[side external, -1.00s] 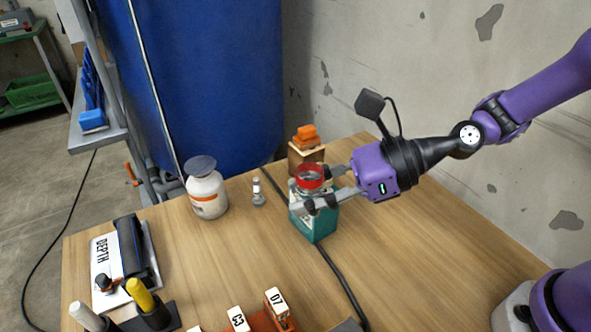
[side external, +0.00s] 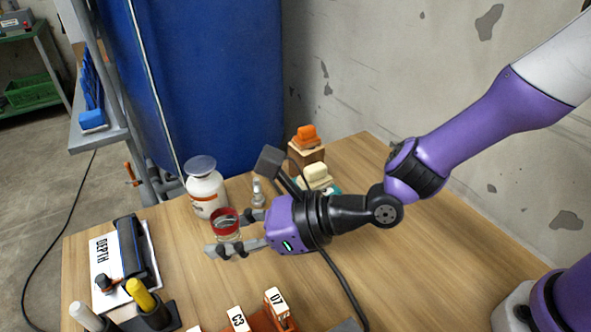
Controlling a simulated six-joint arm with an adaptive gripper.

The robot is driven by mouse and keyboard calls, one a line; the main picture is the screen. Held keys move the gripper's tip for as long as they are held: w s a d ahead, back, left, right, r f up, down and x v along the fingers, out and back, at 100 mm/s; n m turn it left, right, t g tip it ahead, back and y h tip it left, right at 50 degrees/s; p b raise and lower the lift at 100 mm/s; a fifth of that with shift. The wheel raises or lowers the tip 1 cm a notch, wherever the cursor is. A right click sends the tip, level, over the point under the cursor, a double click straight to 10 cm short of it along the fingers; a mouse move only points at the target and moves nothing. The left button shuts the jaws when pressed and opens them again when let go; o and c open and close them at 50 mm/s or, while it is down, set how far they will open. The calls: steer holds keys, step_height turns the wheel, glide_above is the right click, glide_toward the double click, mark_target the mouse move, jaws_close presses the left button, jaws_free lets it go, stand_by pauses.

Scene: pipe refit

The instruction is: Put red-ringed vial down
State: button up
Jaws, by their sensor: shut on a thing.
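The red-ringed vial (side external: 226,224) is a small clear vessel with a red band around its top. My gripper (side external: 230,246) is shut on it, with one finger on the near side and one on the far side. The vial looks upright. It is in front of the white bottle in this view, and I cannot tell whether its base touches the table. My gripper hides part of the vial's lower body.
A white bottle (side external: 206,190) with an orange band stands just behind the vial. A small grey fitting (side external: 258,190) stands near my gripper. A teal-based block with a cream top (side external: 316,174) and a wooden block with an orange top (side external: 306,150) are behind. Bare table (side external: 190,265) lies in front.

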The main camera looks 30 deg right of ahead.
step_height(320, 180, down, 7)
stand_by(0.3)
steer(key=shift+f, duration=0.15)
steer(key=o, duration=1.1)
